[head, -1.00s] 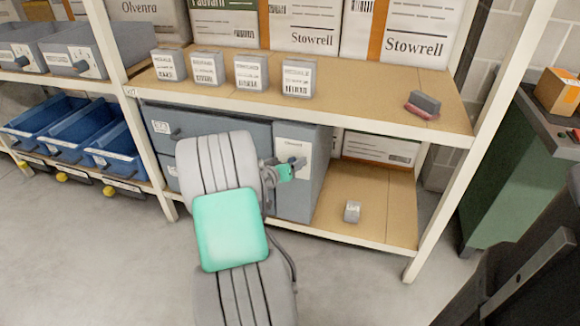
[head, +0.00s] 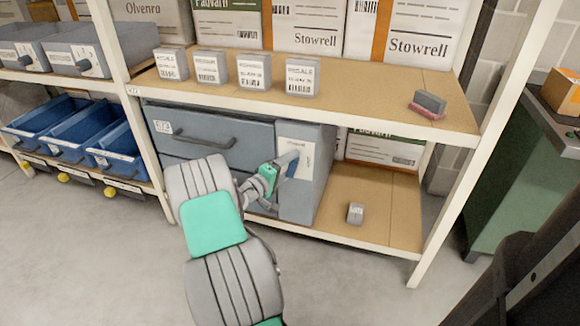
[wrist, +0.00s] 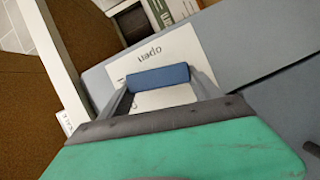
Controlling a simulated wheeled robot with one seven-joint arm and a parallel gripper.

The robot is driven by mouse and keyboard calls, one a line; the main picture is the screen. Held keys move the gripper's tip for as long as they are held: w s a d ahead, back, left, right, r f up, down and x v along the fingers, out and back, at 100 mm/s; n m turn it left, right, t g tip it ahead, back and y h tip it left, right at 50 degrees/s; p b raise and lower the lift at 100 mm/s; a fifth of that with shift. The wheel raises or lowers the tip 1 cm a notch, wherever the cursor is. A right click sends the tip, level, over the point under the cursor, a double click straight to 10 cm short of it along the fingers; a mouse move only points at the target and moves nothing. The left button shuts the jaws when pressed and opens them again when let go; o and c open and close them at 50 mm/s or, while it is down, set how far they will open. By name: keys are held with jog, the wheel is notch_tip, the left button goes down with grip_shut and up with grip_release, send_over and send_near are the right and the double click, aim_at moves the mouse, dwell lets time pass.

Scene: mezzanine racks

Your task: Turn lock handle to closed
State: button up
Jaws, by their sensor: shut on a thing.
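The grey-blue drawer cabinet (head: 215,135) sits on the lower shelf, with a white label plate (head: 306,144) on its right front panel. In the wrist view the plate (wrist: 182,52) reads "open" upside down. The blue lock handle (wrist: 158,77) lies across the plate between my fingers. My gripper (wrist: 160,84) is shut on the handle. In the head view my gripper (head: 285,167) is at the panel, and the handle (head: 293,166) shows only in part beside it. My arm hides part of the lower drawer.
Small labelled boxes (head: 240,70) stand in a row on the shelf above. A dark block with a red base (head: 428,105) lies at that shelf's right. A small grey box (head: 355,213) sits right of the cabinet. A white rack post (head: 487,130) stands at right.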

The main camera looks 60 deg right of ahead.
jog(key=shift+w+f+n+h, duration=0.15)
jog(key=shift+n+h, duration=0.1)
jog(key=shift+n, duration=0.3)
jog(key=shift+s+f+n+h, duration=0.1)
jog(key=shift+n+h, duration=0.15)
jog(key=shift+n, duration=0.3)
jog(key=o, duration=1.1)
jog(key=shift+w+a, duration=0.1)
jog(key=shift+o, duration=1.4)
jog(key=shift+r+g, duration=0.1)
jog(key=shift+g, duration=0.2)
